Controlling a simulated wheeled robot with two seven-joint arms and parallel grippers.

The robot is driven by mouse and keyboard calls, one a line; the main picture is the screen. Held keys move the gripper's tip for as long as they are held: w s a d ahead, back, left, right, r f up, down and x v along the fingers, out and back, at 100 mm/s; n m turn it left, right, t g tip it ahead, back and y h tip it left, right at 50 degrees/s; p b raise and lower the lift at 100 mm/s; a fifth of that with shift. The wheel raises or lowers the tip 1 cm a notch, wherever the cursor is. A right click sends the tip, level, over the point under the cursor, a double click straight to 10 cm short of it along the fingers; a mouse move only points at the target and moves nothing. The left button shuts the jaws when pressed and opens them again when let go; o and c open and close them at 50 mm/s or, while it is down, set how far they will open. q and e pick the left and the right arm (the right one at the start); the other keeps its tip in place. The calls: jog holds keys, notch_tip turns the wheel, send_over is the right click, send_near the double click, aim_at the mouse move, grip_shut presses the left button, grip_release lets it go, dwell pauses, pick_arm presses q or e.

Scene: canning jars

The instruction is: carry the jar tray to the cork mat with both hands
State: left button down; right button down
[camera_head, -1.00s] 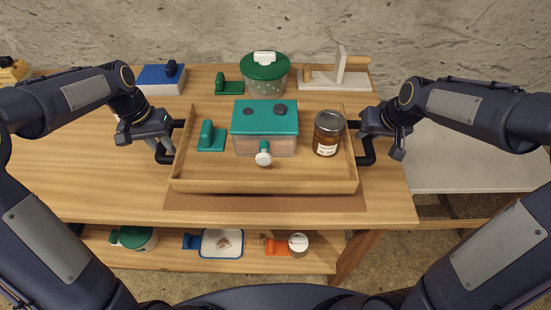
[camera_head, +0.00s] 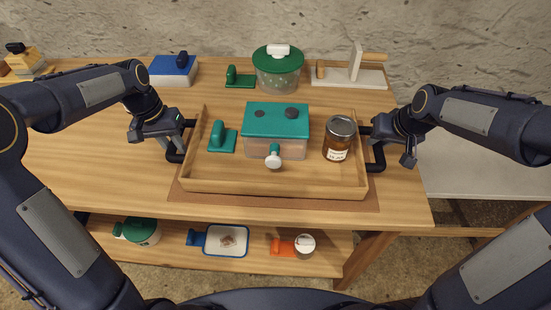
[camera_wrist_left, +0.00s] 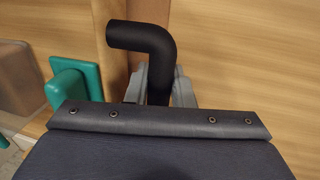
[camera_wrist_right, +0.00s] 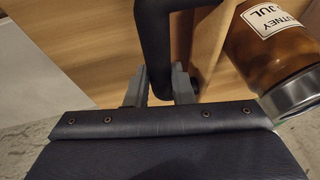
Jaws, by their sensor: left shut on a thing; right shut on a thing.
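The wooden jar tray (camera_head: 275,188) is over the brown cork mat (camera_head: 350,203), whose front strip and corners show past the tray. I cannot tell whether the tray touches it. In the tray are a teal-lidded box (camera_head: 277,121) with a white-ended knob, a teal block-shaped piece (camera_head: 222,137) and an amber labelled jar (camera_head: 339,138), upright. My left gripper (camera_head: 176,140) is shut on the tray's black left handle, which shows in the left wrist view (camera_wrist_left: 145,38). My right gripper (camera_head: 376,137) is shut on the black right handle, seen in the right wrist view (camera_wrist_right: 155,35).
Along the table's back stand a blue-topped box (camera_head: 173,72), a green piece (camera_head: 239,78), a green-lidded container (camera_head: 278,68) and a white board with wooden parts (camera_head: 350,76). A lower shelf (camera_head: 340,247) holds several items. The table's left part is clear.

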pick_arm(q)
jog(key=shift+f+b, duration=0.5)
jog(key=shift+f, duration=0.2)
pick_arm(e)
jog(key=shift+f, duration=0.7)
pick_arm(q)
jog(key=c, duration=1.3)
grip_release()
jog(key=shift+r, duration=0.1)
pick_arm(e)
jog(key=c, duration=1.3)
grip_release()
jog(key=shift+r, duration=0.1)
pick_arm(q)
jog(key=shift+o, duration=0.2)
pick_arm(e)
jog(key=shift+o, duration=0.2)
jog(key=shift+s+r, duration=0.1)
jog(key=shift+r, duration=0.15)
pick_arm(q)
notch_tip(320, 180, up, 12)
jog(key=a, duration=0.2)
jog(key=shift+a, duration=0.2)
pick_arm(e)
jog(key=v, duration=1.1)
jog(key=shift+s+r, duration=0.15)
jog(key=shift+r, duration=0.05)
jog(key=shift+d, duration=0.1)
